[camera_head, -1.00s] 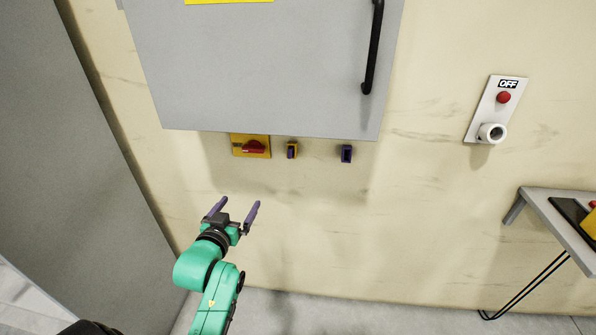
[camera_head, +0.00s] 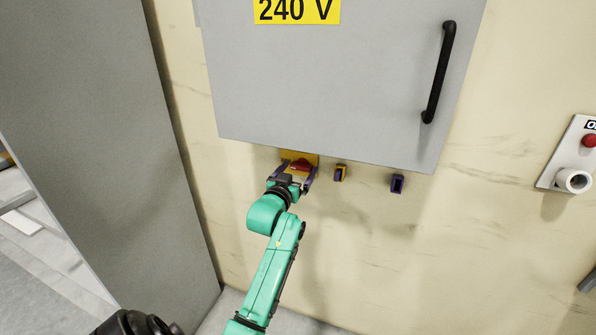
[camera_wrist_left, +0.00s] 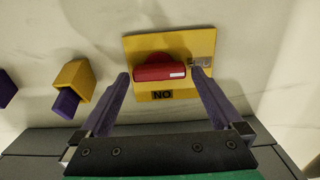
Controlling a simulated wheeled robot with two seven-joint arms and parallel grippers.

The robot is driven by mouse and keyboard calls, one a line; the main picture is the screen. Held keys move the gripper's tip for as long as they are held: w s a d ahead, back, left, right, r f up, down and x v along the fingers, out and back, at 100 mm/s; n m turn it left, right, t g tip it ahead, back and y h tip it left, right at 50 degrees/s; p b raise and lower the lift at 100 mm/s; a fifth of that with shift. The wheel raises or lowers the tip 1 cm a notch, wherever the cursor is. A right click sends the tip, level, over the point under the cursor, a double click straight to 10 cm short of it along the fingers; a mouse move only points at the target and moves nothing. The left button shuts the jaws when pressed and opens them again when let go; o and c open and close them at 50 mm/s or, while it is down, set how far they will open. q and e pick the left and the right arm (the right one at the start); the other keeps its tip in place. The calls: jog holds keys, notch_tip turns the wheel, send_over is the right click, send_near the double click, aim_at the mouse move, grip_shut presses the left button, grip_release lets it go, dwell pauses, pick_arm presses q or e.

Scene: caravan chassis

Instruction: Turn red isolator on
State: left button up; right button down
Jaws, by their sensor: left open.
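The red isolator is a red rotary handle (camera_head: 301,164) on a yellow plate (camera_head: 286,155), under the grey cabinet's lower edge. In the left wrist view the red handle (camera_wrist_left: 158,67) lies crosswise, its white-marked end toward a small grey label (camera_wrist_left: 202,62) partly behind a finger. A label reading ON upside down (camera_wrist_left: 162,95) is on the plate's near side. My left gripper (camera_head: 291,174) is open at the plate. In the wrist view its purple fingers (camera_wrist_left: 162,76) stand one at each end of the handle; contact cannot be told. My right gripper is not in view.
A yellow switch with a purple part (camera_head: 340,173) and a purple one (camera_head: 397,184) sit right of the isolator. The grey cabinet (camera_head: 320,85) with a black handle (camera_head: 439,75) is above. A panel with a red button (camera_head: 589,140) is far right. A grey panel (camera_head: 90,120) stands left.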

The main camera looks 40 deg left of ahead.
pick_arm(q)
jog(key=c, duration=1.2)
jog(key=shift+o, duration=0.2)
jog(key=shift+m, duration=0.3)
jog(key=m+p, duration=0.1)
jog(key=m, duration=0.1)
jog(key=shift+d+m, duration=0.1)
jog(key=shift+m, duration=0.2)
jog(key=m+p, duration=0.1)
jog(key=m, duration=0.3)
jog(key=shift+f+m, duration=0.1)
jog(key=shift+m, duration=0.2)
jog(key=m, duration=0.4)
jog(key=shift+d+f+p, duration=0.1)
jog(key=shift+p, duration=0.25)
jog(key=m, duration=0.6)
jog(key=shift+f, duration=0.1)
